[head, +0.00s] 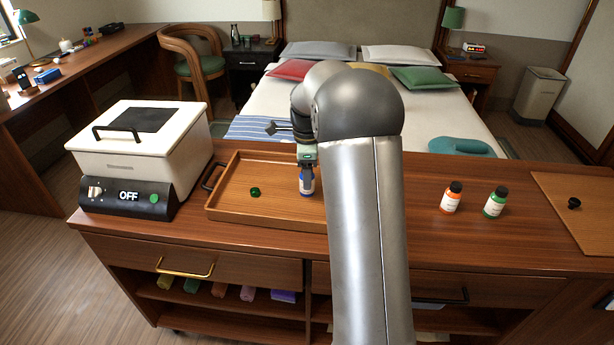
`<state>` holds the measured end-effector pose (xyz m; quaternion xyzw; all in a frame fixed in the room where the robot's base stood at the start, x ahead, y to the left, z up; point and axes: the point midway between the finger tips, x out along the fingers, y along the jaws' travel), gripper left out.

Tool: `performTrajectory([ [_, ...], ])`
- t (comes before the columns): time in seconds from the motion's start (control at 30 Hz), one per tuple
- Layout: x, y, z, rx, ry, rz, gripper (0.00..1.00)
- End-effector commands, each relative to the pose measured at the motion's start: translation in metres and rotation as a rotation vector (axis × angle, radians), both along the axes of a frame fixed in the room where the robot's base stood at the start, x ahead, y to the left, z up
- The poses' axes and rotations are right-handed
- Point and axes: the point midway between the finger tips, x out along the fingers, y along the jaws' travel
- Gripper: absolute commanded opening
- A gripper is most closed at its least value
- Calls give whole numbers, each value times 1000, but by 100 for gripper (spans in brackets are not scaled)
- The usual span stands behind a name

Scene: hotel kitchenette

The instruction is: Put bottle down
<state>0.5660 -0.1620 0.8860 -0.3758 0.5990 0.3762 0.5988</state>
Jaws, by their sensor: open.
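A small blue bottle with a white label (307,184) stands upright in the wooden tray (229,210), toward its right side. My gripper (306,162) is right above the bottle, at its top. The jaws are open; whether a finger still touches the bottle is too small to tell. My arm hides the right end of the tray. An orange bottle (451,198) and a green bottle (495,202), both with dark caps, stand upright on the counter to the right.
A small green cap-like piece (255,192) lies in the tray, left of the blue bottle. A white cooker-like box (141,145) marked OFF stands left of the tray. A wooden board (580,225) with a dark knob (574,203) lies at the far right.

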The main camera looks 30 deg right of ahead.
Motion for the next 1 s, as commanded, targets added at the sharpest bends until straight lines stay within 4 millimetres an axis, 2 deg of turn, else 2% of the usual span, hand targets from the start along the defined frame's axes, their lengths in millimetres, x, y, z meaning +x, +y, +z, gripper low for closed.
performTrajectory([
  [0.2,0,0,50,-1,-5,0,59],
  [0.4,1,0,86,0,-3,0,59],
  [0.53,0,0,98,0,-1,-1,59],
  [0.77,-4,4,104,0,-1,31,59],
  [0.87,-22,23,105,3,-4,174,59],
  [0.97,-60,55,104,6,-5,456,59],
  [1.0,-81,70,101,6,-6,600,59],
])
